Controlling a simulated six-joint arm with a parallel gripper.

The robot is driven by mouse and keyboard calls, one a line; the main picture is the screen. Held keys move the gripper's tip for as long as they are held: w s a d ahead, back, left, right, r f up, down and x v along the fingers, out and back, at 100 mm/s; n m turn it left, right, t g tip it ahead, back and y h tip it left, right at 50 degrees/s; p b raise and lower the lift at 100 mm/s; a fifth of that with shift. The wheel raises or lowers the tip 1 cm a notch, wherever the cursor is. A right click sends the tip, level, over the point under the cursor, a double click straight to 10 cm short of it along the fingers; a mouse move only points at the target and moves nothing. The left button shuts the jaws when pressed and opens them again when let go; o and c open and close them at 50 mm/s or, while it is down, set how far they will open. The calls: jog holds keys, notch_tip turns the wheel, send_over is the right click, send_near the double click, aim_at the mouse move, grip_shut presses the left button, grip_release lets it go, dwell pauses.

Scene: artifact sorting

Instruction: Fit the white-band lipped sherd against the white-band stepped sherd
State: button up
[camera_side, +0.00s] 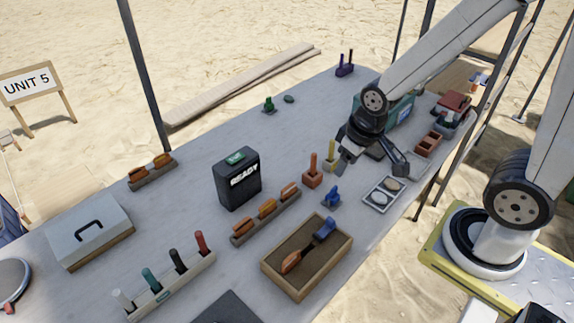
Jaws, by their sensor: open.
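I cannot tell the white-band lipped sherd or the white-band stepped sherd apart with certainty, because any bands are too small to read. Several orange-brown sherd-like pieces (267,207) stand in a row in a grey rack (248,235) at the middle of the table. Two more such pieces (161,160) sit in a second rack (155,178) at the left. My gripper (373,169) is at the right side of the table, fingers spread, with no piece visible between them. It is above the table, beyond a small white-framed tray (366,198) with two roundish pieces, apart from both racks.
A wooden tray (335,268) holds a blue-and-orange-ended tool. A black READY box (237,180) stands mid-table. A rack of coloured handles (170,295) is in front, a lidded box (88,235) left. Small coloured stands (312,177) are left of my gripper. The far table middle is fairly clear.

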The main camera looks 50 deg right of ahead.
jog(key=w+d+f+n+g, duration=0.1)
jog(key=w+f+n, duration=0.4)
jog(key=w+n, duration=0.4)
jog(key=n+g, duration=0.2)
jog(key=n, duration=0.7)
send_over(290, 185)
notch_tip(290, 185, down, 11)
jog(key=shift+s+r, duration=0.1)
jog(key=shift+s, duration=0.05)
jog(key=shift+f, duration=1.25)
jog(key=shift+f, duration=0.15)
jog(key=shift+w+f, duration=0.2)
jog(key=shift+f, duration=2.25)
jog(key=shift+c, duration=0.2)
grip_shut()
